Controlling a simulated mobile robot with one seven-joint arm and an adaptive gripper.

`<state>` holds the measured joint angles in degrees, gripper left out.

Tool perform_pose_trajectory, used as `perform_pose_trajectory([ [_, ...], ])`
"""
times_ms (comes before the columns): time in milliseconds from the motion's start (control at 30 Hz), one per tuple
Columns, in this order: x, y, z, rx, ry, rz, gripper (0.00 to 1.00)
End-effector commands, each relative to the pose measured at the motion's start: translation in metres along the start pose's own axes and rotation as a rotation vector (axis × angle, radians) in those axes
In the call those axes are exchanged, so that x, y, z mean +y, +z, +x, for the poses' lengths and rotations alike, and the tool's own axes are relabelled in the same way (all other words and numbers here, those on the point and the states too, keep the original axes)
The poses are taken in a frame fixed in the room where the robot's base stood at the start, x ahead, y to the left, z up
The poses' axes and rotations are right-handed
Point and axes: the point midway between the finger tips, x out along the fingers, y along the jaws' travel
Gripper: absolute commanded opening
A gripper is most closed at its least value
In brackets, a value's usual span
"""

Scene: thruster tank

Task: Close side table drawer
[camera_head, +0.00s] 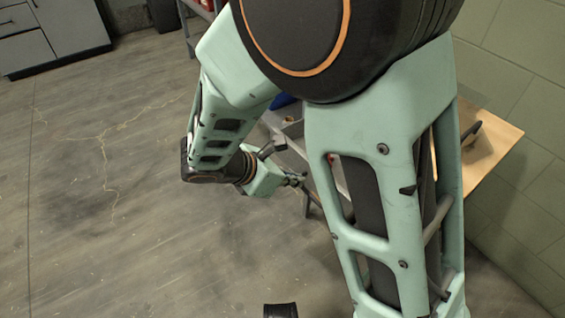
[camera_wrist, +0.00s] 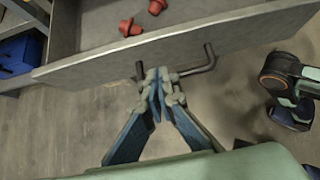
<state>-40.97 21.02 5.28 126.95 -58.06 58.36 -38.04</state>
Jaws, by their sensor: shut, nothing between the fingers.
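The side table drawer (camera_wrist: 110,62) is open in the wrist view. Its grey front panel slants across the upper part of the picture, and the inside shows behind it. A dark bar handle (camera_wrist: 205,64) sticks out from the front. My gripper (camera_wrist: 161,76) is shut and empty, with its fingertips at the handle and close to the drawer front; I cannot tell whether they touch. In the head view my gripper (camera_head: 299,180) is small, beside the table, whose wooden top (camera_head: 492,150) shows to the right. My arm hides most of the table and drawer there.
Red parts (camera_wrist: 130,26) lie inside the drawer. A blue bin (camera_wrist: 18,54) sits on a shelf at the left of the wrist view. A grey cabinet (camera_head: 50,35) stands far left in the head view. The floor (camera_head: 100,190) to the left is clear.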

Motion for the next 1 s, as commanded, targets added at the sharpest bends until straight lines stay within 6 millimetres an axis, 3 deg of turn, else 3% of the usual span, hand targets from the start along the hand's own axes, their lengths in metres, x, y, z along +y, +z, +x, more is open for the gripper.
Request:
perform_pose_trajectory([
  [233,0.000,0.023,0.021,-0.001,0.001,0.004,0.00],
  [767,0.000,0.033,0.028,0.000,-0.001,0.005,0.00],
  [1000,-0.001,0.077,0.071,0.000,-0.005,0.009,0.00],
])
